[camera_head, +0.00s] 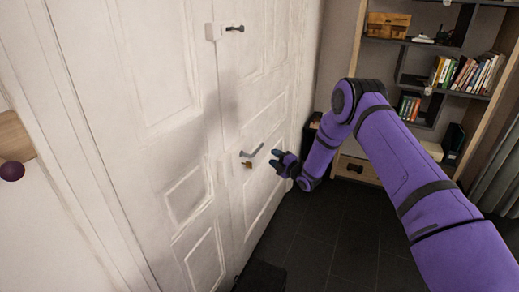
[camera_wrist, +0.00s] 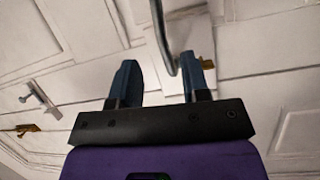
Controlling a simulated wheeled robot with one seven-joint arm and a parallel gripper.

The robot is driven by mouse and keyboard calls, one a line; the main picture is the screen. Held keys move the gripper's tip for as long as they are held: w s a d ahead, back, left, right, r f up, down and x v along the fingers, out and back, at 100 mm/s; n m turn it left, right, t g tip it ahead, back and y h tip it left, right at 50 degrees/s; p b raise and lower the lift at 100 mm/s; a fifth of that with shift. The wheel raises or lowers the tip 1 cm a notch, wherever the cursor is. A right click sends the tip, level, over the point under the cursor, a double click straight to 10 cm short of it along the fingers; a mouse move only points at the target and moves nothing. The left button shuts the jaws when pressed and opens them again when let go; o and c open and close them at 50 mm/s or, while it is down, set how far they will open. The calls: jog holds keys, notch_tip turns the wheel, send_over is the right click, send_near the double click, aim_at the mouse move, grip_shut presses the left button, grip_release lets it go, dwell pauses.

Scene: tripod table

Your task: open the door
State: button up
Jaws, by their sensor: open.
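The white panelled door (camera_head: 262,95) fills the middle of the head view. A grey metal lever handle (camera_head: 252,152) sticks out from it, with a small brass piece (camera_head: 247,165) just below. My gripper (camera_head: 277,159) is close to the right of this handle. In the wrist view my gripper (camera_wrist: 160,62) is open, and a curved metal handle bar (camera_wrist: 161,32) shows between its fingers, closer to the right one. Contact cannot be told. A brass piece (camera_wrist: 207,63) shows past the right finger. The door looks closed.
Another handle (camera_head: 235,28) sits higher on the white panelling; a second handle (camera_wrist: 40,97) also shows at left in the wrist view. A shelf with books (camera_head: 468,74) and a wooden drawer (camera_head: 357,170) stand at right.

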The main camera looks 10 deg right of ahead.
aim_at(260, 146)
jog(key=x, duration=0.9)
jog(key=shift+w+a, duration=0.2)
jog(key=shift+w, duration=0.15)
